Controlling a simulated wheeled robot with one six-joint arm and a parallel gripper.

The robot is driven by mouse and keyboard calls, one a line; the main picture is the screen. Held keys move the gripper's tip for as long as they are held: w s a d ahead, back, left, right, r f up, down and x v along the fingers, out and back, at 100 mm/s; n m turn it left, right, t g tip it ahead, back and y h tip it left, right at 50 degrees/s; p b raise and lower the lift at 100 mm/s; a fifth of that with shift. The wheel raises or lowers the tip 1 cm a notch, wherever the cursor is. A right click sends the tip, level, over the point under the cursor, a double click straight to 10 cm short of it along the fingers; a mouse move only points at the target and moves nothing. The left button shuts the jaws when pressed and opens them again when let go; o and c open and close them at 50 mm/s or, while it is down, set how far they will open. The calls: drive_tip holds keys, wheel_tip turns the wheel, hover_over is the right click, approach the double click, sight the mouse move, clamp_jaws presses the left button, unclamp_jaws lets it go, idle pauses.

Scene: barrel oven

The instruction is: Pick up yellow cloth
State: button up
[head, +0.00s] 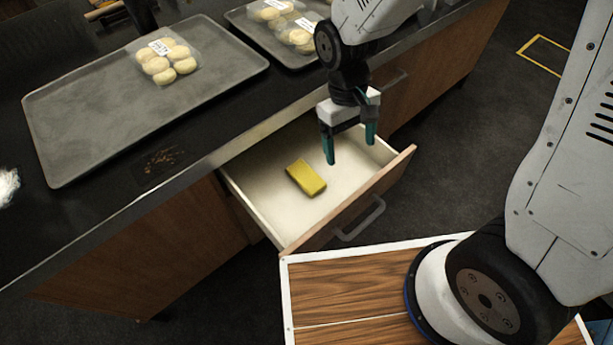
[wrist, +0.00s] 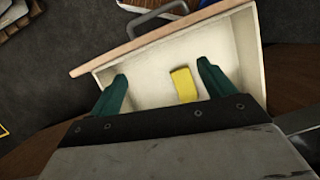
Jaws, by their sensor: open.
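The yellow cloth (head: 306,178) is a small folded block lying on the pale floor of an open drawer (head: 262,213). In the wrist view the cloth (wrist: 184,84) shows between my two green fingers, closer to the right one. My gripper (head: 349,152) is open and empty, pointing down over the drawer, to the right of the cloth and above it in the head view. It also shows in the wrist view (wrist: 161,83). The fingers are apart from the cloth. Nothing hides the cloth in either view.
The drawer's wooden front has a grey handle (head: 360,219). Above the drawer is a dark counter (head: 215,133) with a large grey tray (head: 85,128) holding packed buns (head: 163,63). A second tray (head: 247,24) with buns stands behind. Brown crumbs (head: 162,161) lie near the counter edge.

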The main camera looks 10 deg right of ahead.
drive_tip(key=shift+n+t, duration=0.5)
drive_tip(key=shift+n, duration=0.4)
drive_tip(key=w+a+f, duration=0.1)
drive_tip(key=a+f, duration=0.1)
drive_tip(key=f, duration=0.2)
drive_tip(key=w+a+f, duration=0.1)
drive_tip(key=a+f, duration=0.1)
drive_tip(key=f, duration=0.2)
drive_tip(key=w+a+f, duration=0.1)
drive_tip(key=a+f, duration=0.1)
drive_tip(key=f, duration=0.3)
drive_tip(key=shift+w, duration=0.2)
drive_tip(key=t+y, duration=0.1)
drive_tip(key=t, duration=0.1)
hover_over(306, 175)
drive_tip(key=shift+f, duration=0.7)
drive_tip(key=shift+w+f, duration=0.15)
drive_tip(key=shift+f, duration=0.15)
drive_tip(key=f, duration=0.7)
drive_tip(key=shift+s, duration=0.2)
drive_tip(key=c, duration=1.1)
drive_tip(key=shift+c, duration=0.2)
wheel_tip(306, 175, up, 10)
